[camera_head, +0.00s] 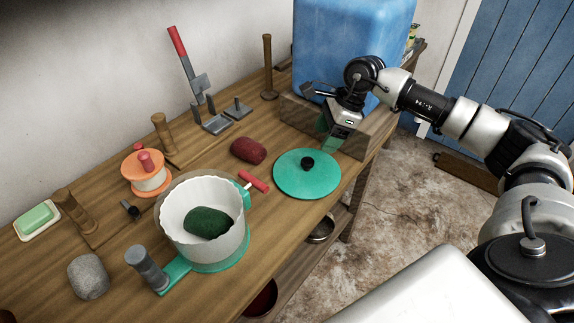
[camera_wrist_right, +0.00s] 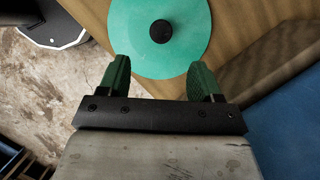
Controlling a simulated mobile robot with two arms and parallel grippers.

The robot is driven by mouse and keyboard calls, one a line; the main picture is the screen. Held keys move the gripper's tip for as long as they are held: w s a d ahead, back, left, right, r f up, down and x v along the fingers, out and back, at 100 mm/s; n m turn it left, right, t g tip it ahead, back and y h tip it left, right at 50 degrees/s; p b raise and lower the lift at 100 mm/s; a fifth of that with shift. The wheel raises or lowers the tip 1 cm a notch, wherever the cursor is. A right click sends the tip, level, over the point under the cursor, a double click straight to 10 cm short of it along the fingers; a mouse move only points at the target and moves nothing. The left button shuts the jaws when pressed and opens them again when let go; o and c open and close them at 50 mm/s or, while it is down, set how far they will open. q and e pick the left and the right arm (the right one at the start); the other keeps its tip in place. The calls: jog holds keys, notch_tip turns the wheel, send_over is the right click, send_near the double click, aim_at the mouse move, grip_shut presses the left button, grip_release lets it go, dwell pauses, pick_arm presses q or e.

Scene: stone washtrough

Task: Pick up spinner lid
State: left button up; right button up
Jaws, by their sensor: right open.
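The spinner lid is a flat round green disc with a black knob in the middle. In the head view the lid (camera_head: 307,183) lies on the wooden bench near its front edge. In the right wrist view the lid (camera_wrist_right: 182,50) shows at the top, beyond my fingertips. My right gripper (camera_head: 325,130) is above the bench, behind the lid and apart from it. In the wrist view its two green fingers (camera_wrist_right: 160,75) are spread with nothing between them. The white spinner bowl (camera_head: 181,214) with a green base stands left of the lid, a dark green bundle inside. My left gripper is not in view.
A dark red roll (camera_head: 248,150) and a red handle (camera_head: 254,181) lie left of the lid. The bench edge drops to the floor at right.

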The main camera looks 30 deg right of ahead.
aim_at(308, 160)
jog(key=x, duration=0.3)
jog(key=shift+s+a+f, duration=0.15)
jog(key=shift+a+f, duration=0.05)
jog(key=shift+f, duration=0.15)
jog(key=x, duration=0.2)
jog(key=p+x, duration=0.1)
jog(key=x, duration=0.3)
jog(key=shift+w+a+r, duration=0.1)
jog(key=shift+w, duration=0.2)
jog(key=c, duration=1)
jog(key=shift+c, duration=0.2)
jog(key=shift+r, duration=0.15)
